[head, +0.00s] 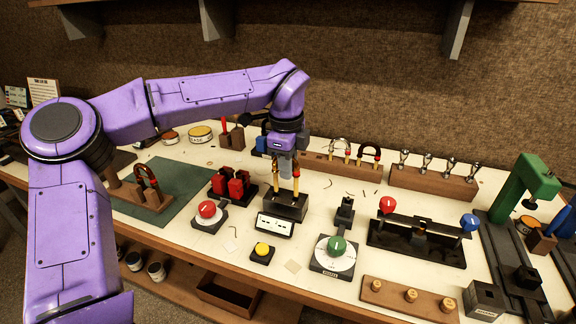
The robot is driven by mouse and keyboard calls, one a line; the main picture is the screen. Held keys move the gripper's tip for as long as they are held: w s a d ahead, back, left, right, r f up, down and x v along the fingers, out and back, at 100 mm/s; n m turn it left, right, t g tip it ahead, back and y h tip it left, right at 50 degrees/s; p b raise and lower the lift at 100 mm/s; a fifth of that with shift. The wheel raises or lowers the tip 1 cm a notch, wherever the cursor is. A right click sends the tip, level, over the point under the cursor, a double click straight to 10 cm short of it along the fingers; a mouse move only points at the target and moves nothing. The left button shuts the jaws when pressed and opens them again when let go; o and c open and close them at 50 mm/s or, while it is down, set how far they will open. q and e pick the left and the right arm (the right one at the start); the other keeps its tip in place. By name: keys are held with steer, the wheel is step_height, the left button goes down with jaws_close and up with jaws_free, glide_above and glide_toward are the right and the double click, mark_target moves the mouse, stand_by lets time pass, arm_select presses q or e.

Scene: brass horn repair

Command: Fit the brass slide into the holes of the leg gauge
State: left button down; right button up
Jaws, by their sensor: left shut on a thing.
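My left gripper (287,168) reaches over the bench from the left and points down. It is shut on the brass slide (296,184), whose two upright legs show below the fingers. The slide's upper part is hidden by the gripper. The leg gauge (288,208) is a dark block directly under the slide, with a white front panel (276,225). The lower leg ends meet the top of the block; I cannot tell whether they are in the holes or just above them. My right gripper is not in view.
Red clamps (236,186) and a red-knobbed device (207,210) stand left of the gauge. A small black post (345,210) and a green-knobbed dial (335,250) are to the right. A yellow button (262,250) sits in front. A wooden rack (330,166) stands behind.

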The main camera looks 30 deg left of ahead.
arm_select(q)
steer(key=shift+f+b, duration=2.55)
steer(key=shift+f, duration=0.1)
steer(key=c, duration=0.9)
jaws_free()
steer(key=shift+c, duration=0.2)
steer(key=shift+r, duration=0.1)
step_height(320, 180, up, 10)
steer(key=s, duration=0.1)
steer(key=shift+d+r, duration=0.2)
steer(key=shift+s, duration=0.1)
